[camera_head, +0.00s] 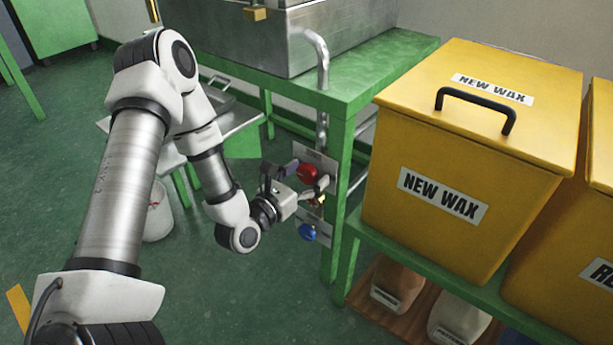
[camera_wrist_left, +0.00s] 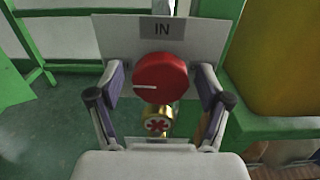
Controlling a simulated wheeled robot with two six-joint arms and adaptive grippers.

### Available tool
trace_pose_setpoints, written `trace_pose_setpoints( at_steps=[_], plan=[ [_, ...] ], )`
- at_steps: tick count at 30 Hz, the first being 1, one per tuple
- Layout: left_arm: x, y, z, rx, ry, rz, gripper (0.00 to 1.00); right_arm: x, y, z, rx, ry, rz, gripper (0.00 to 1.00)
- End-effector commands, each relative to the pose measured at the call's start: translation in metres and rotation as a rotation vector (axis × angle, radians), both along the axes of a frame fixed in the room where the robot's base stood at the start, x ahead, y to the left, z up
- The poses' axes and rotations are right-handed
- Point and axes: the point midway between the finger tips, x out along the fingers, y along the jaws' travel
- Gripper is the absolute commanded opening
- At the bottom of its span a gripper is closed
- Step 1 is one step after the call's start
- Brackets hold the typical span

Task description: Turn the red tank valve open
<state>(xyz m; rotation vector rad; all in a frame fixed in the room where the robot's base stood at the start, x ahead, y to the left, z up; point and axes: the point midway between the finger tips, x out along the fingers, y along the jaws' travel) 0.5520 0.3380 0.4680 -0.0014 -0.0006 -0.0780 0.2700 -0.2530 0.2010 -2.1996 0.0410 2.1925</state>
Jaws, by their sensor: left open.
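The red tank valve (camera_head: 307,173) is a round red knob on a grey panel under the green table. In the left wrist view the red knob (camera_wrist_left: 161,77) has a white mark pointing left, and the panel (camera_wrist_left: 205,40) behind it reads IN. My left gripper (camera_head: 306,178) is open, with one finger on each side of the red knob. In the wrist view the gripper (camera_wrist_left: 160,80) shows gaps between fingers and knob, so contact cannot be told. A brass fitting (camera_wrist_left: 157,120) with a red emblem sits just below the knob. My right gripper is not in view.
A blue knob (camera_head: 307,231) is on a lower panel. A metal pipe (camera_head: 322,62) runs from the steel tank (camera_head: 300,35) on the green table (camera_head: 390,60). A yellow NEW WAX box (camera_head: 440,155) stands close on the right. A white bucket (camera_head: 158,220) is on the floor.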

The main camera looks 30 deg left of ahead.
Motion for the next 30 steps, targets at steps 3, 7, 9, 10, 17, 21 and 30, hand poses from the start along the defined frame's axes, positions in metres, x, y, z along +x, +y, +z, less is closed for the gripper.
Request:
trace_pose_setpoints(
  at_steps=[3, 7, 9, 10, 17, 21, 30],
  plan=[
    [-0.0002, 0.0, -0.0001, 0.0, 0.0, 0.0, 0.46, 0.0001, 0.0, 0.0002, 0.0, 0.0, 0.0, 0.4],
    [-0.0002, 0.0, -0.0001, 0.001, 0.0, 0.0, 0.17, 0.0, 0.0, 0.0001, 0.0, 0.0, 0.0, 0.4],
    [-0.0002, 0.0, -0.0002, 0.001, 0.0, 0.0, 0.17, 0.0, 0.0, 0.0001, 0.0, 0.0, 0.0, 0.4],
    [-0.0002, 0.0, -0.0001, 0.001, 0.0, 0.0, 0.17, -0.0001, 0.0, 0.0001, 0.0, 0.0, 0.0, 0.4],
    [-0.0002, 0.0001, -0.0001, 0.025, -0.002, 0.0, 0.17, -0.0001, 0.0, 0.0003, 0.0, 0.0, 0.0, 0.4],
    [-0.0001, 0.0002, 0.0, 0.075, -0.006, 0.0, 0.17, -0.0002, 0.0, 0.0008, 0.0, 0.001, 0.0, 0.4],
    [-0.0001, 0.0006, 0.0003, 0.283, -0.022, 0.0, 0.17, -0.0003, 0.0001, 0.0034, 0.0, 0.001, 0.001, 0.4]
  ],
)
